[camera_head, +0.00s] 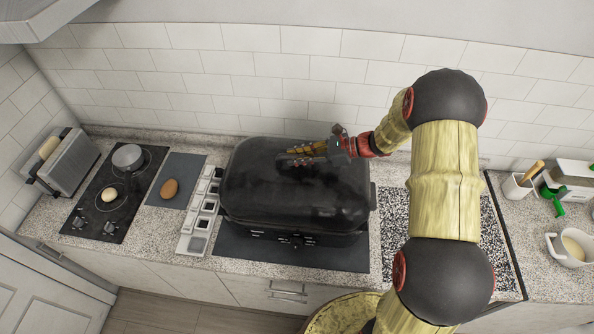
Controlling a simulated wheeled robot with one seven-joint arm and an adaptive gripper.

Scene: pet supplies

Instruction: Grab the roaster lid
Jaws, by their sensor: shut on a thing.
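The roaster (285,240) is a large black oven with a control panel on its front. It stands on a dark mat on the counter. Its domed black lid (262,185) sits on top, and I see no clear gap between lid and base. My gripper (292,157) reaches in from the right over the top of the lid, with its yellow fingers at the lid's upper middle. It is shut on the lid, at what seems to be the handle, which the fingers largely hide.
A white mug (570,247) and a cup (517,187) stand at right. The tiled wall is close behind.

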